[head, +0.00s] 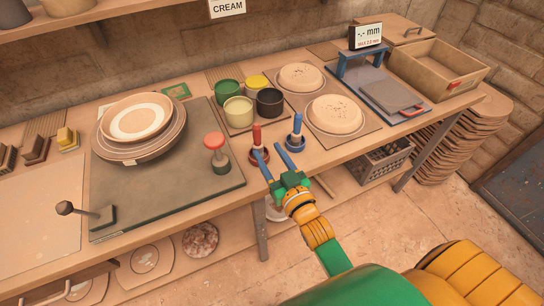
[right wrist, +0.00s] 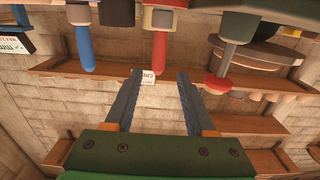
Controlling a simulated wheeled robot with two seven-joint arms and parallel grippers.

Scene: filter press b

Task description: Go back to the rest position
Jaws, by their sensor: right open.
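My right gripper (head: 268,153) is open and empty at the front edge of the workbench (head: 350,152). My left gripper does not show in either view.
Several cups (head: 238,111) stand behind the tools. Two round pale discs (head: 335,114) and a wooden tray (head: 437,70) lie right. Open floor (head: 390,215) lies in front.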

